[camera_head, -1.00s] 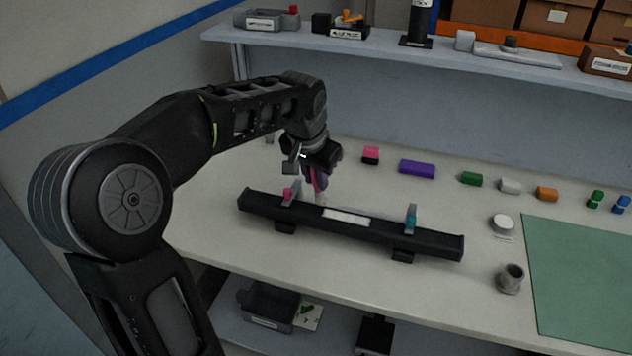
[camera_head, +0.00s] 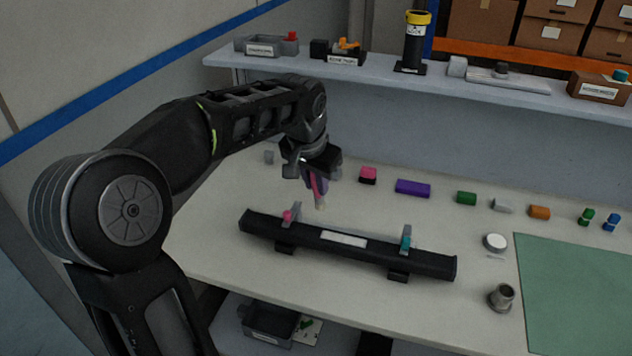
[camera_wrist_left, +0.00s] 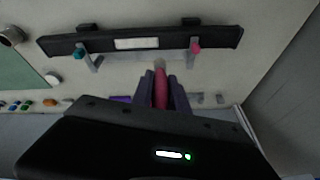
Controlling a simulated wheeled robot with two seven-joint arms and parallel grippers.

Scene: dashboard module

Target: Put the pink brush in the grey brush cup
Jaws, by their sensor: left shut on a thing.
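The pink brush (camera_head: 314,187) is held bristles-down in my left gripper (camera_head: 315,182), which is shut on its handle. Its pale tip hangs just behind the black dashboard bar. In the left wrist view the pink handle (camera_wrist_left: 160,90) shows between the two fingers (camera_wrist_left: 161,88). The grey brush cup (camera_head: 501,297) stands upright on the table at the front right, near the green mat, well to the right of the gripper. It also shows at the left edge of the left wrist view (camera_wrist_left: 12,36). My right gripper is not in view.
The black bar (camera_head: 345,247) with pink and teal clips lies between gripper and cup. A white-topped round piece (camera_head: 495,243) stands behind the cup. Several coloured blocks, including a purple one (camera_head: 413,188), line the back. The green mat (camera_head: 575,290) is bare. A shelf (camera_head: 440,83) runs above.

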